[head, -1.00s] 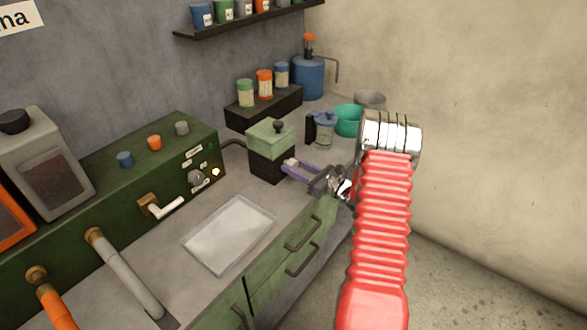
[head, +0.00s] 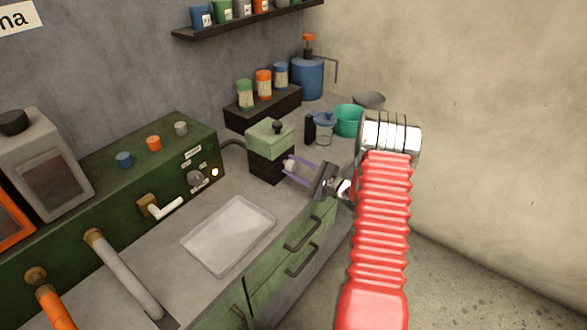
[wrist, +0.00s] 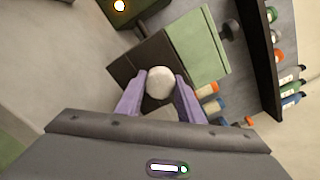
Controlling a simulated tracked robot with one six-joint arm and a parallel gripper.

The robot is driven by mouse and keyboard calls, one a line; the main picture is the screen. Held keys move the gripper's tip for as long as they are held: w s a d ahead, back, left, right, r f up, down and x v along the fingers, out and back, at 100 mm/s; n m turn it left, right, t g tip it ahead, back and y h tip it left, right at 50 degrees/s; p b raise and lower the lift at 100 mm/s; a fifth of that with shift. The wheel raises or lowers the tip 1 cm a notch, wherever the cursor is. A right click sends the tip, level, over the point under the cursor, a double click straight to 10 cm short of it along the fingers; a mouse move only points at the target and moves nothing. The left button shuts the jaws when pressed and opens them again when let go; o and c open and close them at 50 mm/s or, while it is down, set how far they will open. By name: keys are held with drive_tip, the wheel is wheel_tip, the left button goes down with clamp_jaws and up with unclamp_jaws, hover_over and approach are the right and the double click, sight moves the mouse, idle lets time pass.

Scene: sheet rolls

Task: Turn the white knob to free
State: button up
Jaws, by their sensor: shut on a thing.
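The white knob (wrist: 160,84) is on the side of a dark box with a pale green lid (wrist: 196,45), and it also shows in the head view (head: 289,165). My gripper (wrist: 160,92) has its two purple fingers on either side of the knob and is shut on it. In the head view my gripper (head: 295,169) reaches in from the right at the box (head: 268,166). Any marks around the knob are hidden or too small to read.
A green panel (head: 100,205) with a grey dial, a small light and a white-handled lever stands to the left. A clear tray (head: 228,235) lies on the counter in front. Jars on a black block (head: 262,108), a glass jug and a teal bowl (head: 348,119) stand behind.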

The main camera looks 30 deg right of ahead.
drive_tip(key=n, duration=0.4)
drive_tip(key=shift+a+f+n, duration=0.1)
drive_tip(key=shift+a+n, duration=0.05)
drive_tip(key=shift+n, duration=0.15)
drive_tip(key=n, duration=0.3)
drive_tip(key=shift+s+n, duration=0.1)
drive_tip(key=shift+n, duration=0.3)
drive_tip(key=n, duration=0.3)
drive_tip(key=shift+a+f, duration=0.1)
drive_tip(key=shift+n, duration=2)
drive_tip(key=shift+f, duration=0.1)
drive_tip(key=o, duration=1.1)
drive_tip(key=shift+r, duration=0.2)
drive_tip(key=shift+c, duration=0.2)
drive_tip(key=shift+d, duration=0.2)
